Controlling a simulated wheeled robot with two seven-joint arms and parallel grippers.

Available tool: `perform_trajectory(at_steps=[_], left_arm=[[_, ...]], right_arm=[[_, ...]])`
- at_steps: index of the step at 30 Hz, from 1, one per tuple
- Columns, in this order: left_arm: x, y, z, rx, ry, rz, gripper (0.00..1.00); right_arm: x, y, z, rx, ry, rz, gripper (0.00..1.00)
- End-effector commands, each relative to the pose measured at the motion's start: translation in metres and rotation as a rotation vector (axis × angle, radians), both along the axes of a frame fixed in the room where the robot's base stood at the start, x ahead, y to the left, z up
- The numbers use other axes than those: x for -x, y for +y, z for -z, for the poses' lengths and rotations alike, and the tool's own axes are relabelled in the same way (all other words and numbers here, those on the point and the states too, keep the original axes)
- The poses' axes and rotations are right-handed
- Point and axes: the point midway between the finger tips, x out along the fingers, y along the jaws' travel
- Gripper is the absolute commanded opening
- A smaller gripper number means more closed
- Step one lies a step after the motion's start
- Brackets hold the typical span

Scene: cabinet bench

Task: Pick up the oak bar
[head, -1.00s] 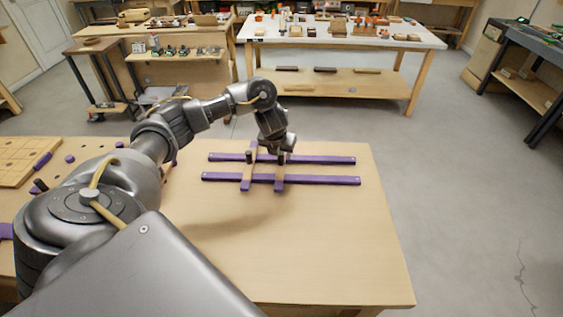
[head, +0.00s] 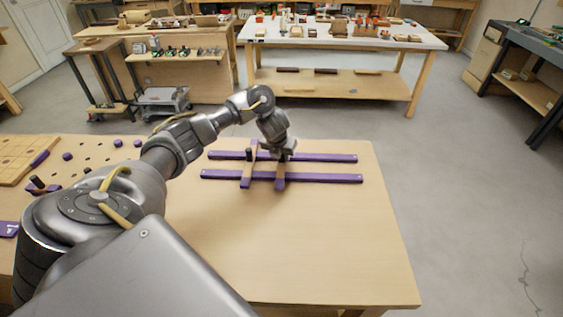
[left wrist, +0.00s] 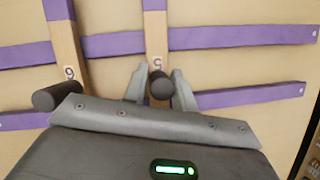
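Two light wooden oak-coloured bars with purple ends lie across two long purple strips on the bench. The bar marked 5 (left wrist: 157,40) is under my left gripper (left wrist: 159,77); it also shows in the head view (head: 281,173). The other bar (left wrist: 68,50), with a digit that reads 6 or 9, lies to its left, also in the head view (head: 247,170). Each bar has a dark round knob. My left gripper's fingers stand apart on either side of the knob (left wrist: 161,88) of the bar marked 5; I see no firm grip. My right gripper is out of view.
The long purple strips (head: 325,178) lie roughly parallel on the wooden bench (head: 300,250). A board with holes and purple pegs (head: 95,160) is at the left. The front and right of the bench top are clear. Other tables stand farther back.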

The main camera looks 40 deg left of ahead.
Motion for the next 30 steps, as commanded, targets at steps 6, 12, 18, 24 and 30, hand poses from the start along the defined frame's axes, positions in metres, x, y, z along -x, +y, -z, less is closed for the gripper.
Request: perform_trajectory(at_steps=[6,12,18,24,30], left_arm=[[0.000,0.000,0.000,0.000,0.001,0.000,0.00],[0.000,0.000,0.000,0.000,0.001,0.000,0.00],[0.000,0.000,-0.003,0.000,0.000,0.000,0.00],[-0.001,0.001,-0.029,-0.003,-0.004,0.001,0.00],[0.029,-0.008,-0.080,-0.006,-0.005,0.007,0.00]], right_arm=[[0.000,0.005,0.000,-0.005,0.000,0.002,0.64],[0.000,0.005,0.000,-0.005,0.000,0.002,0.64],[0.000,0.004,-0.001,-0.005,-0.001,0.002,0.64],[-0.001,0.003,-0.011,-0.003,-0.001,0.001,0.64],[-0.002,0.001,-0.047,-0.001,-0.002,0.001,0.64]])
